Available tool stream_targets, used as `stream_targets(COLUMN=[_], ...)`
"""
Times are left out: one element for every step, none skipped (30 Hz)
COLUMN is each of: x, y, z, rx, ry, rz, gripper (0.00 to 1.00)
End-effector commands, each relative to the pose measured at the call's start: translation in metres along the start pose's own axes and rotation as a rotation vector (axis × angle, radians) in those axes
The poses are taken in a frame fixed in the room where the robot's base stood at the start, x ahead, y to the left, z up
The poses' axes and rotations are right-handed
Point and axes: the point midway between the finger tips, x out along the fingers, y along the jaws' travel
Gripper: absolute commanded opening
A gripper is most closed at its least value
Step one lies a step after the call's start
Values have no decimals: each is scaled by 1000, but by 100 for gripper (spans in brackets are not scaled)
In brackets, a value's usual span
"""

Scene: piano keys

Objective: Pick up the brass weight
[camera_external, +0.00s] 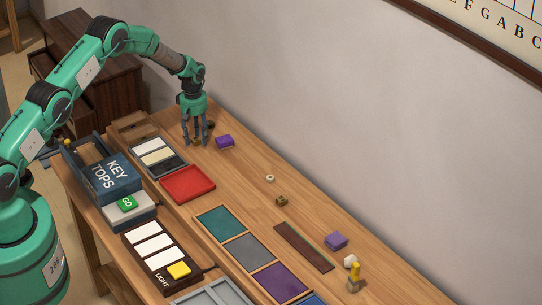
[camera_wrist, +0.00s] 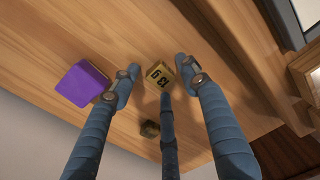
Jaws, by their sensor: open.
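The brass weight (camera_wrist: 160,75) is a small gold-coloured block with a dark label that seems to end in "g". In the wrist view it lies on the wood between the spread fingertips of my gripper (camera_wrist: 160,80). My gripper is open, pointing down, and not closed on it. In the external view my gripper (camera_external: 196,141) is low over the far end of the table, with the weight (camera_external: 197,144) partly hidden among the fingers.
A purple block (camera_wrist: 84,84) lies just left of the fingers; it also shows in the external view (camera_external: 225,141). A small dark lump (camera_wrist: 149,129) sits toward the wall. Another small brown block (camera_external: 282,201) lies farther off.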

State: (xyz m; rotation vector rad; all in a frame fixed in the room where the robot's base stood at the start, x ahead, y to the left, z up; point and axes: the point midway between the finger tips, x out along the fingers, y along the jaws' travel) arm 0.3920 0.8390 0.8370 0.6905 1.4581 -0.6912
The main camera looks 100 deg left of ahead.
Motion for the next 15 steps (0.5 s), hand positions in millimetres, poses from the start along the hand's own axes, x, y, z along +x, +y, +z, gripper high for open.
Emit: stream_targets(x=[-2, -3, -4, -6, -8, -10, -13, -15, -19, -21, -24, -29, -32, -35, -39], y=[0, 0, 0, 0, 0, 0, 0, 0, 0, 0, 0, 1, 1, 1, 1], z=[0, 0, 0, 0, 0, 0, 0, 0, 0, 0, 0, 0, 0, 0, 0], rx=[0, 0, 0, 0, 0, 0, 0, 0, 0, 0, 0, 0, 0, 0, 0], ry=[0, 0, 0, 0, 0, 0, 1, 1, 0, 0, 0, 1, 1, 1, 1], rz=[0, 0, 1, 1, 1, 1, 1, 1, 1, 0, 0, 1, 2, 2, 1], gripper=[45, 45, 45, 45, 45, 45, 45, 45, 45, 45, 45, 45, 45, 45, 45])
